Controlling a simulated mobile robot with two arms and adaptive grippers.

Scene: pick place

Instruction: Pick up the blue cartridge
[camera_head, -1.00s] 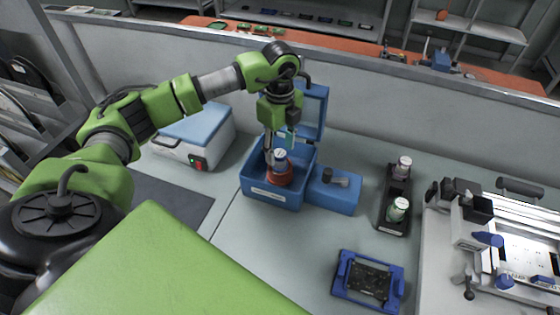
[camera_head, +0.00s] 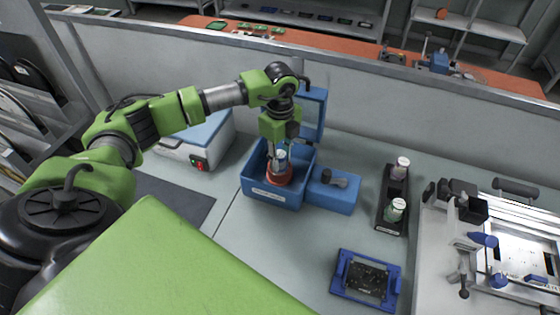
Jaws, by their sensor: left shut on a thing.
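The blue cartridge (camera_head: 281,162) is a small cylinder with a light top and a blue label. It stands upright in a red-orange round holder (camera_head: 279,177) inside an open blue box (camera_head: 271,197). My left gripper (camera_head: 279,155) reaches down into the box from above and is shut on the cartridge, its fingers partly hiding it. I cannot tell whether the cartridge is lifted off its seat. My right gripper is not in view.
A blue block with a dark handle (camera_head: 333,194) adjoins the box. A black rack (camera_head: 391,213) holds two capped jars. A blue-framed board (camera_head: 366,279) lies in front.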

